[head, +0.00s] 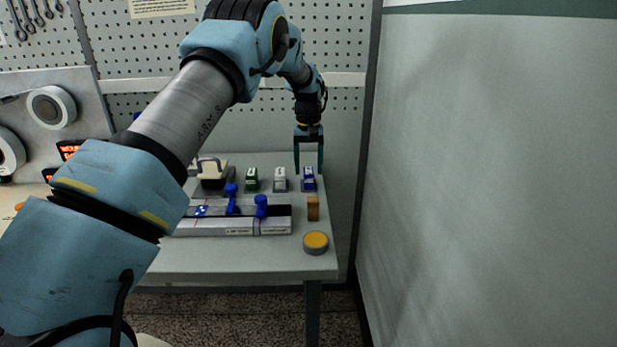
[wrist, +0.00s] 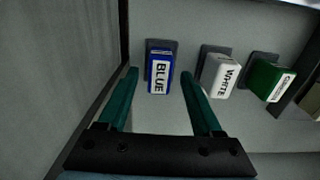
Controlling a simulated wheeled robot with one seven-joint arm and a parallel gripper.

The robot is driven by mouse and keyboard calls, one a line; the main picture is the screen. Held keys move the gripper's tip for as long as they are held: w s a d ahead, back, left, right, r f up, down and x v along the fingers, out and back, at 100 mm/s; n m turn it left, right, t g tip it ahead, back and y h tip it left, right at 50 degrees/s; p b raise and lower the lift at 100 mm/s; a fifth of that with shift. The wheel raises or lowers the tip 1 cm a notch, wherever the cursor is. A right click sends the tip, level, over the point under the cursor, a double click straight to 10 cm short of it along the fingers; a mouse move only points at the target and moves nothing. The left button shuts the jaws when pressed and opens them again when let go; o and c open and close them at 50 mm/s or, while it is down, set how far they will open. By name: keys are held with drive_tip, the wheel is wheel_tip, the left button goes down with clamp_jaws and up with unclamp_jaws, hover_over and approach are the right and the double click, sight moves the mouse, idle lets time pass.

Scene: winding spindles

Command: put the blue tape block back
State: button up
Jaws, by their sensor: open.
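The blue tape block (head: 309,180) has a white label and stands in a dark holder at the right end of a row on the table. In the wrist view the blue tape block (wrist: 160,70) reads "BLUE". My gripper (head: 309,170) is open over it, fingers pointing down. In the wrist view my gripper (wrist: 160,74) has one finger on each side of the block, with gaps; I cannot tell how far the tips are above it. A white block (wrist: 220,75) and a green block (wrist: 268,80) stand beside it in their own dark holders.
A fixture with blue clamps (head: 261,206) lies in front of the row. A wooden block (head: 313,208) and a round yellow-topped button (head: 315,241) are near the table's right edge. A pegboard (head: 340,60) rises behind; a grey panel (head: 480,180) stands to the right.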

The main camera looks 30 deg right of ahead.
sight(308, 171)
wheel_tip(308, 171, up, 9)
drive_tip(key=b, duration=0.2)
drive_tip(key=a+n, duration=0.2)
drive_tip(key=a, duration=2.3)
drive_tip(key=s+a+f+n, duration=0.1)
drive_tip(key=s+a+f, duration=0.1)
drive_tip(key=s+a, duration=0.7)
drive_tip(key=s+a+f+t, duration=0.1)
drive_tip(key=s+a, duration=0.9)
drive_tip(key=shift+s+a+f+n+t, duration=0.3)
drive_tip(key=shift+a+f+n, duration=0.05)
drive_tip(key=shift+n, duration=0.05)
